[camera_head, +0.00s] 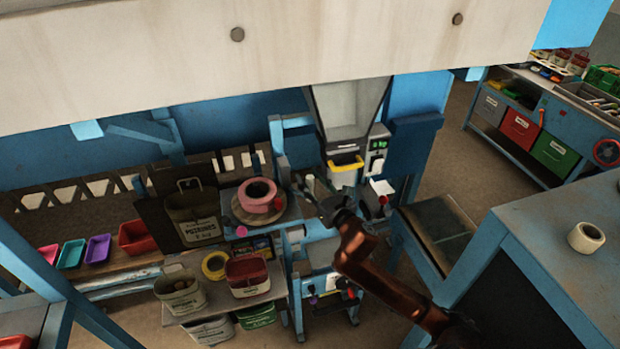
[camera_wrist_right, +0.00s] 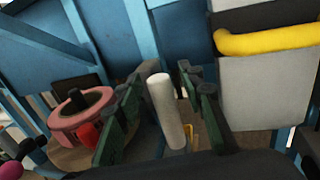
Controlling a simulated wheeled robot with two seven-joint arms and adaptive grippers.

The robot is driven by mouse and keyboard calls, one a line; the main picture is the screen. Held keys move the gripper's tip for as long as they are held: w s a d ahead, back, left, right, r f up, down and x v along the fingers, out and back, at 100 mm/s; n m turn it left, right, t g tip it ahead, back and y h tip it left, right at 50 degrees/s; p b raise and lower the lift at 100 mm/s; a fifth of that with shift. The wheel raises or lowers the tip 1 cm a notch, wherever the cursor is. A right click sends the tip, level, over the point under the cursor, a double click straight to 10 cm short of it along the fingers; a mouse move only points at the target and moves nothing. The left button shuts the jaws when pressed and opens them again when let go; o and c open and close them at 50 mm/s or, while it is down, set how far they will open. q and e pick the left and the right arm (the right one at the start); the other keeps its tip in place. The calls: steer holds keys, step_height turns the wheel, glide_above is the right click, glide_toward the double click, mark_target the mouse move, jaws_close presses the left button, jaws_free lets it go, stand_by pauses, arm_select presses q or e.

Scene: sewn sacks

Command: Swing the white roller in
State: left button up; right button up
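The white roller (camera_wrist_right: 168,110) is an upright, slightly tilted white cylinder in the middle of the right wrist view. My right gripper (camera_wrist_right: 163,84) is open, with one green-padded finger to each side of the roller in that view. A gap shows between the roller and both fingers; I cannot tell how deep it stands between them. In the head view my right gripper (camera_head: 324,201) is at the sewing station, below the hopper's yellow-lipped spout (camera_head: 346,163). My left gripper is not in view.
A pink reel (camera_head: 257,195) sits on a round plate left of my right gripper. Labelled sacks or bins (camera_head: 248,275) stand on a low shelf. A grey-white hopper (camera_head: 347,105) hangs above. A blue-framed bench (camera_head: 560,205) with a pale roll (camera_head: 586,237) is at right.

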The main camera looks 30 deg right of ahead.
steer(key=shift+c, duration=0.7)
jaws_close()
